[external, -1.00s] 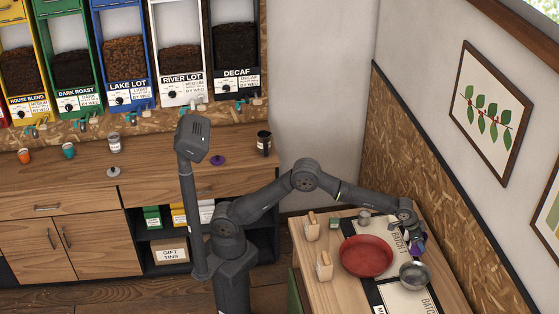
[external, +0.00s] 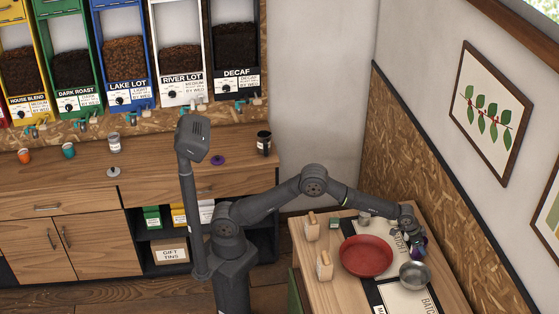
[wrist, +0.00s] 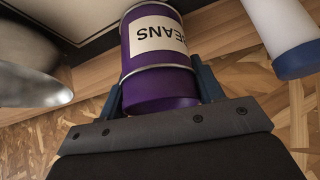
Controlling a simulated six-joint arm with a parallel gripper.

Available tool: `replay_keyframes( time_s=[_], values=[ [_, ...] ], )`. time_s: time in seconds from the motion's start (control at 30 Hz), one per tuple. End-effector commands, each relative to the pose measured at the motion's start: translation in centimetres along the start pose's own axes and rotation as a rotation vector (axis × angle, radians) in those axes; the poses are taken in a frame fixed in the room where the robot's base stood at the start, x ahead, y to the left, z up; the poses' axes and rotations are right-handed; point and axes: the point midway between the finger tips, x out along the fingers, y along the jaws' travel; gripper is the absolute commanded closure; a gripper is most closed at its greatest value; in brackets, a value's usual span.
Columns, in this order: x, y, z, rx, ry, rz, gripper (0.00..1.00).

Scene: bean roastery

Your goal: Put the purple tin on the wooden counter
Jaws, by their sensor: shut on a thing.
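My gripper (external: 414,236) is over the right-hand table, near the wall. In the wrist view my gripper (wrist: 160,92) has its two blue fingers on either side of the purple tin (wrist: 160,88), shut on it. The tin has silver rims and a white label reading "BEANS", upside down in that view. In the external view the purple tin (external: 422,245) is small and partly hidden by my gripper; I cannot tell its height above the table. The long wooden counter (external: 90,190) runs along the back wall at the left.
On the right-hand table (external: 335,285) are a red bowl (external: 366,256), a metal pan (external: 415,275), paper bags and small tins. Cups, a dark canister (external: 263,143) and loose lids, including a purple lid (external: 218,160), stand on the counter. Its front middle is clear.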

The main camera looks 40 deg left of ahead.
Motion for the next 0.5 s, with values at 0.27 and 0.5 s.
replay_keyframes(
  time_s=[0.27,0.5],
  values=[
    [0.12,0.00,0.08,0.000,-0.001,0.000,0.18],
    [-0.27,0.00,-0.16,0.000,0.001,0.000,0.18]
  ],
)
